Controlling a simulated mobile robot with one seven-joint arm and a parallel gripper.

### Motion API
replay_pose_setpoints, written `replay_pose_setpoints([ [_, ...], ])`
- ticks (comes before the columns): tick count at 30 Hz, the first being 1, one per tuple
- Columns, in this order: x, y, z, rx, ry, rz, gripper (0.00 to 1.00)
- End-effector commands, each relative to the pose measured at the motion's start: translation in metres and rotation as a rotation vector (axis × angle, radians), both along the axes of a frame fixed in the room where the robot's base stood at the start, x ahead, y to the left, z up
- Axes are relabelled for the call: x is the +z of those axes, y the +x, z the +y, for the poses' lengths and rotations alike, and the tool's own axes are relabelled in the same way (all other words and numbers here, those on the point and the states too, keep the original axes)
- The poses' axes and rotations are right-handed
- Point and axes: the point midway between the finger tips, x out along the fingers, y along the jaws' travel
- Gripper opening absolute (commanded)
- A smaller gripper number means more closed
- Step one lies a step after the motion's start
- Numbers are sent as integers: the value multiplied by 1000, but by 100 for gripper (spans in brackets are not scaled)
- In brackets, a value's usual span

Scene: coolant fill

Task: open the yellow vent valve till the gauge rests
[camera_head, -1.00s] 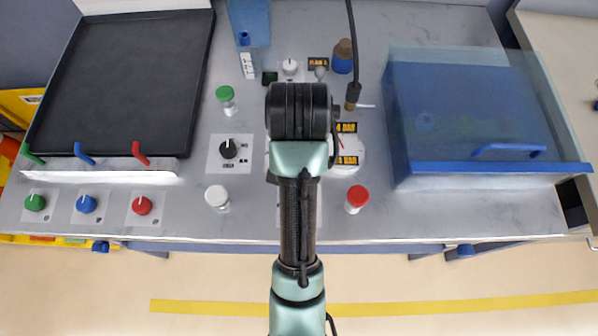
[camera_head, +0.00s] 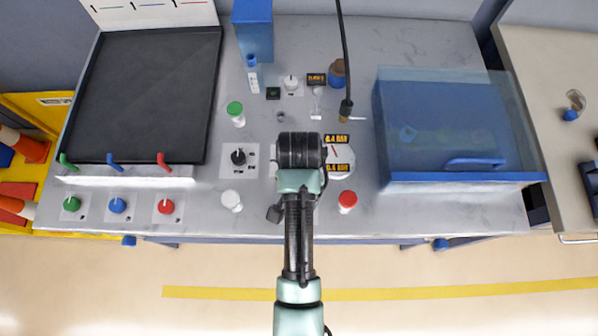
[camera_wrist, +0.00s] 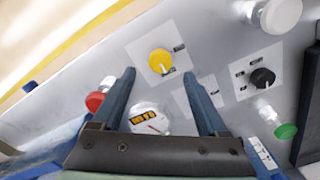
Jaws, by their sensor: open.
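The yellow vent valve (camera_wrist: 160,60) is a round knob with a white pointer line on a pale plate in the wrist view. My gripper (camera_wrist: 160,73) is open, its two blue fingers apart on either side of the line to the knob; nothing is between them. I cannot tell the height of the fingertips over the bench. The gauge (camera_wrist: 150,117), round and white with yellow labels and a red needle, shows near the left finger. In the head view the gauge (camera_head: 341,163) is partly covered by my arm, and the yellow valve is hidden.
A red-capped post (camera_head: 347,201) and a white-capped post (camera_head: 231,200) stand on either side of my arm. A black selector knob (camera_head: 238,157) and a green-capped post (camera_head: 236,112) are to the left. A blue clear-lidded box (camera_head: 440,115) is at right, a black tray (camera_head: 150,95) at left.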

Motion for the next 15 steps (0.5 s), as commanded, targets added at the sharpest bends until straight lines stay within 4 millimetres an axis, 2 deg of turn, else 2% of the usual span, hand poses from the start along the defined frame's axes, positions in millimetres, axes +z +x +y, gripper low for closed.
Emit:
replay_pose_setpoints([
  [6,-40,-1,0,0,0,2,76],
  [9,-51,0,0,0,1,1,76],
  [15,-60,0,0,0,0,-2,76],
])
